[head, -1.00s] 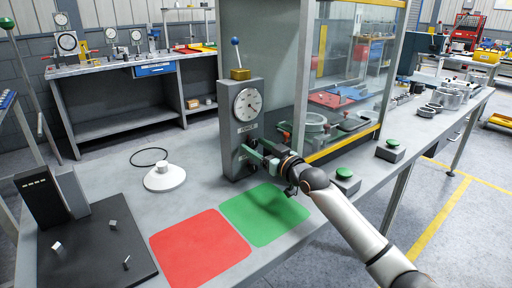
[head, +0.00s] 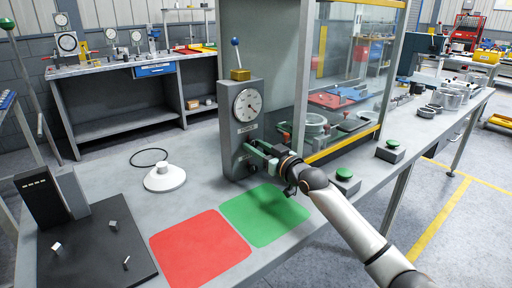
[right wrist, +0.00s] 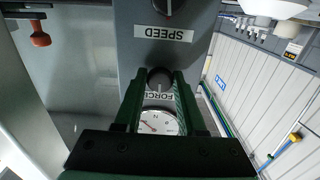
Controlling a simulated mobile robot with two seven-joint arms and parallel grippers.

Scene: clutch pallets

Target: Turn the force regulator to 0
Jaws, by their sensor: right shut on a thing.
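The force regulator is a dark round knob (right wrist: 160,77) beside the FORCE label (right wrist: 160,97) on the grey panel, in the right wrist view. The round white dial gauge (right wrist: 158,122) with an N on its face lies beyond the label; its pointer is too small to read surely. In the head view the gauge (head: 248,104) sits high on the grey column (head: 238,160). My right gripper (head: 250,153) reaches the column's front below the gauge. Its green fingers (right wrist: 160,82) are shut on the knob, one on each side. My left gripper is not in view.
A second knob (right wrist: 175,7) sits by the SPEED label (right wrist: 165,33). A blue-tipped lever (head: 235,55) tops the column. Red (head: 200,247) and green (head: 263,214) mats, a white round piece (head: 164,178) and green buttons (head: 344,175) are on the bench. A glass guard (head: 345,70) stands right.

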